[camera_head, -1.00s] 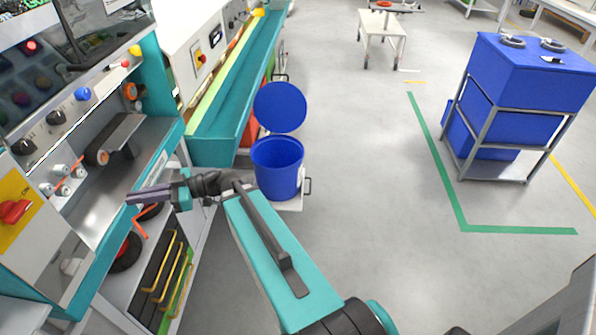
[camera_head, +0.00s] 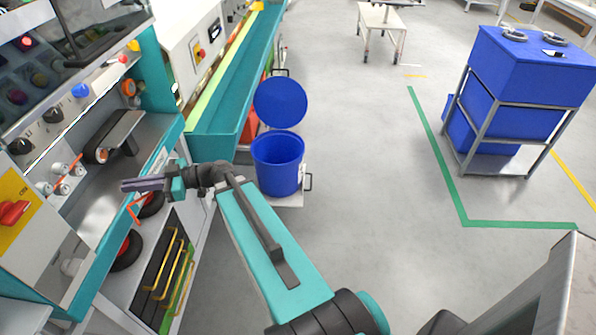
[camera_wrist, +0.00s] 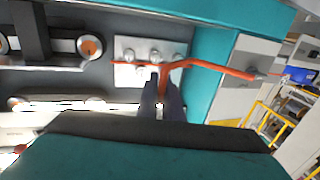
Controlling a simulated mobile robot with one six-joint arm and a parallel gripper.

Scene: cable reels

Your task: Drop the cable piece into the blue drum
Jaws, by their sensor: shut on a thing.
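The orange cable piece (camera_wrist: 215,68) runs across the wrist view and bends where my gripper's dark fingers (camera_wrist: 163,92) meet it. My gripper (camera_head: 124,185) is shut on it. In the head view an orange bent length (camera_head: 133,212) shows just below my gripper, near the teal bench edge; how it joins the part at the fingers is hidden. The blue drum (camera_head: 278,168) stands on the floor to the right of my gripper, apart from it. Its round blue lid (camera_head: 280,102) is tipped up behind it, so the drum's top is open.
The machine with knobs (camera_head: 62,180) and a roller (camera_head: 103,152) is at left, close to my gripper. Yellow handles (camera_head: 178,265) stick out below. Floor right of the drum is clear up to the blue crate rack (camera_head: 500,115).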

